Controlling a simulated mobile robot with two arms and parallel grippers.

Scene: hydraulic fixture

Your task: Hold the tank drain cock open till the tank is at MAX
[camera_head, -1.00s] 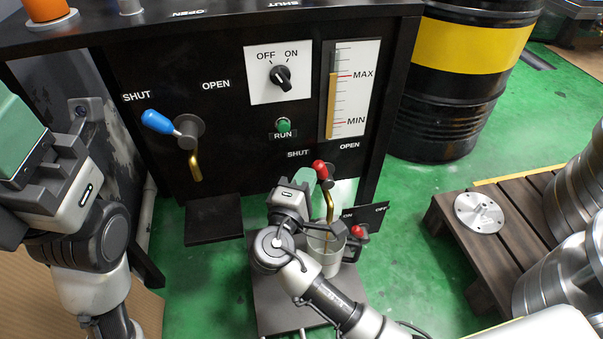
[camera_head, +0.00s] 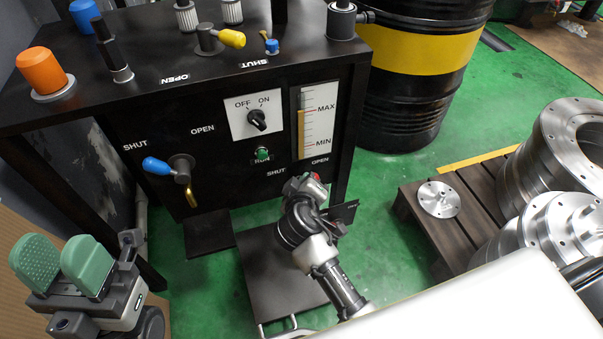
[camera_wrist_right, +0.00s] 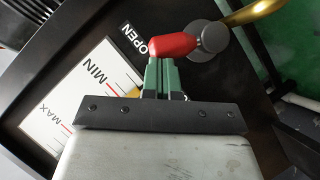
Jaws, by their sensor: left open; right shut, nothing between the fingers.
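The tank drain cock has a red handle (camera_wrist_right: 175,46) on a grey hub with a brass spout (camera_wrist_right: 252,12). In the right wrist view the handle points towards the OPEN label (camera_wrist_right: 137,38). My right gripper (camera_wrist_right: 165,65) is shut and empty, its green fingertips against or very close to the handle's side. In the head view the right gripper and arm hide most of the cock. The tank gauge (camera_head: 318,120) shows an amber column with its top at about the MAX mark. My left gripper (camera_head: 62,262) is open and empty at lower left, away from the fixture.
A blue-handled cock (camera_head: 158,166) is on the front panel at left, beside the OFF/ON switch (camera_head: 256,119) and green RUN button (camera_head: 262,154). A yellow-handled valve (camera_head: 230,38) is on top. A black and yellow drum (camera_head: 415,75) and a pallet (camera_head: 465,220) with metal parts stand at right.

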